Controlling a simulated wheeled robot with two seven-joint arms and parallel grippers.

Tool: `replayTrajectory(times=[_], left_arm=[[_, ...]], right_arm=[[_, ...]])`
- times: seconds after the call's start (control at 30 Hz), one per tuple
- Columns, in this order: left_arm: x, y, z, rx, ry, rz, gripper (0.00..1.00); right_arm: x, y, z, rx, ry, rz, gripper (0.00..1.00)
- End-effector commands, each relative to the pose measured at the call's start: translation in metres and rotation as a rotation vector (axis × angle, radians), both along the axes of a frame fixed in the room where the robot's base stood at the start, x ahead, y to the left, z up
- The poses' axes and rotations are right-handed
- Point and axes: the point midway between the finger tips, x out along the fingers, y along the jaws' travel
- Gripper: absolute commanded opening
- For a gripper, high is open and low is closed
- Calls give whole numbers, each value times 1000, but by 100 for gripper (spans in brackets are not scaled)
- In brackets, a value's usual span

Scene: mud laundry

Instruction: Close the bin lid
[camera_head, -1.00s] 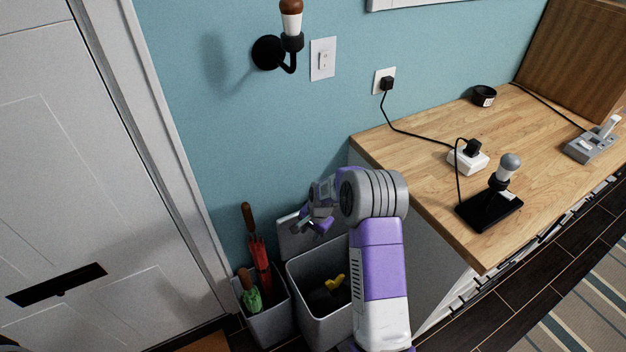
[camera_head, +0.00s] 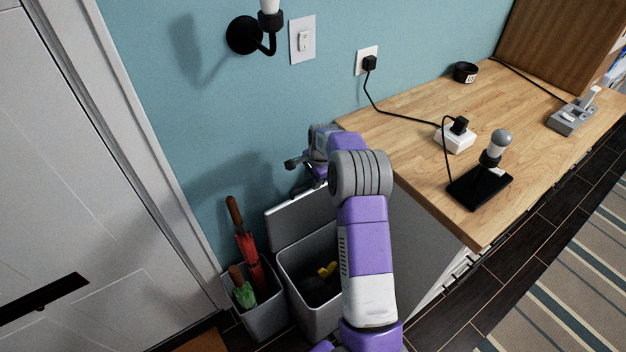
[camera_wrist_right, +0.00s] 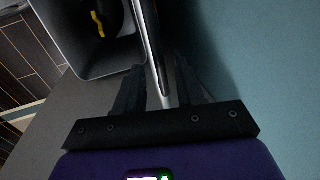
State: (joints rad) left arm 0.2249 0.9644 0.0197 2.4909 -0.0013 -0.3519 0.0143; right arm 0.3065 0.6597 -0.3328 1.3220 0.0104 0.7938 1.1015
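The grey bin (camera_head: 314,318) stands on the floor against the blue wall, left of the counter. Its lid (camera_head: 302,218) is raised, leaning up toward the wall, and the bin mouth is open. My right gripper (camera_head: 297,176) is above the lid's upper edge, near the wall. In the right wrist view the right gripper (camera_wrist_right: 160,85) has its two fingers spread apart. The thin edge of the lid (camera_wrist_right: 151,45) runs between them, with gaps on both sides. The bin (camera_wrist_right: 75,62) also shows there. My left gripper is not in view.
A narrow grey holder (camera_head: 266,321) with a red umbrella (camera_head: 248,250) and a green one (camera_head: 243,292) stands left of the bin. Yellow and dark items lie inside the bin. The wooden counter (camera_head: 420,170) is close on the right; a white door (camera_head: 60,180) is left.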

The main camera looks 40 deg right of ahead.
Motion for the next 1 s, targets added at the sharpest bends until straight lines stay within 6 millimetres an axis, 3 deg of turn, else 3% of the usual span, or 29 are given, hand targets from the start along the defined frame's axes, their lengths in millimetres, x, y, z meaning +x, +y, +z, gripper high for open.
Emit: replayTrajectory(times=[0.27, 0.5, 1.0], left_arm=[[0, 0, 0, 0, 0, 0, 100], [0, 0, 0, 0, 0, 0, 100], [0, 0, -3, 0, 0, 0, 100]], right_arm=[[1, 0, -1, 0, -1, 1, 36], [0, 0, -1, 0, -1, 1, 0], [0, 1, -2, -1, -18, 2, 0]])
